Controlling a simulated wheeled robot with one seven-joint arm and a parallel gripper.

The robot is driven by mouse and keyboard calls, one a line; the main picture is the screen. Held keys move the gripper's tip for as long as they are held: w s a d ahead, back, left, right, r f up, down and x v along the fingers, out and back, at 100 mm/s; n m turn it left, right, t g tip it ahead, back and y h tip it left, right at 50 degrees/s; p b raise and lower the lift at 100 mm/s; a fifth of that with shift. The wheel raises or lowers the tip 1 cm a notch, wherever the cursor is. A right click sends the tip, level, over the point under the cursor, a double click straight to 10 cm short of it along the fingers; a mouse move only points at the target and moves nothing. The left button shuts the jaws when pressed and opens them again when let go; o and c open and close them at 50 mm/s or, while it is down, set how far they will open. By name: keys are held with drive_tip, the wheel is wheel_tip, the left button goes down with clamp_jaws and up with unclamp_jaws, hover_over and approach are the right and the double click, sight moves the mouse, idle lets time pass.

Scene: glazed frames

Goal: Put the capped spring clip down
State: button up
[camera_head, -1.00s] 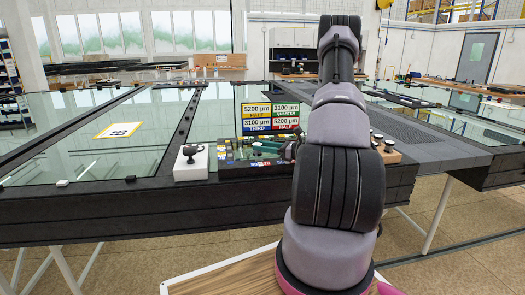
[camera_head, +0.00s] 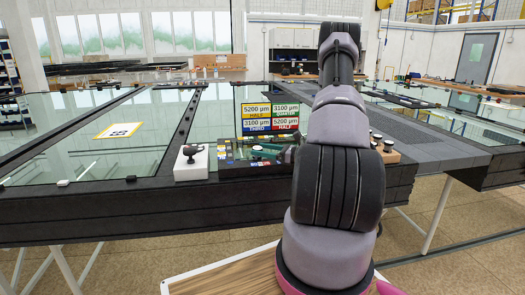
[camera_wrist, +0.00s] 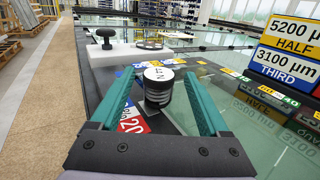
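The capped spring clip (camera_wrist: 158,86), a dark ribbed cylinder with a white lettered cap, stands upright between my gripper's fingers in the wrist view. My gripper (camera_wrist: 159,74) has two green fingers. They are spread, with a narrow gap seen on each side of the clip. The clip's foot is partly hidden, and a clear plate-like edge lies beside it. In the head view, my gripper (camera_head: 265,153) is low over the dark, label-covered part of the bench. The clip cannot be made out there.
A white block with a black knob (camera_head: 191,164) stands left of my gripper. Thickness signs (camera_head: 271,117) stand behind it. Coloured labels (camera_wrist: 132,121) lie under the fingers. Glass panes (camera_head: 75,140) fill the bench to the left. Small knobbed parts (camera_head: 388,146) sit to the right, beyond my arm.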

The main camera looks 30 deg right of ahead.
drive_tip(key=shift+s+f, duration=0.25)
drive_tip(key=shift+f, duration=0.35)
drive_tip(key=shift+w+d+r, duration=0.1)
drive_tip(key=shift+r, duration=0.35)
drive_tip(key=v, duration=1.1)
drive_tip(key=shift+d+r, duration=0.1)
drive_tip(key=shift+r, duration=0.25)
drive_tip(key=shift+d+r, duration=0.1)
drive_tip(key=s+a+r+n+g+h, duration=0.1)
drive_tip(key=s+a+r+n+g, duration=0.2)
drive_tip(key=a+r+n+g, duration=0.5)
drive_tip(key=s+a+r+n+g, duration=0.2)
drive_tip(key=a+r+n+g, duration=0.15)
drive_tip(key=a+r, duration=0.5)
drive_tip(key=s+a+r+n+t+h, duration=0.5)
drive_tip(key=s+a+r+n+h, duration=0.3)
drive_tip(key=s+r+n, duration=0.3)
drive_tip(key=s+r+h, duration=0.1)
drive_tip(key=s, duration=0.1)
drive_tip(key=shift+s+a+r+n, duration=0.15)
drive_tip(key=shift+s+r+n, duration=0.1)
drive_tip(key=shift+r+n, duration=0.1)
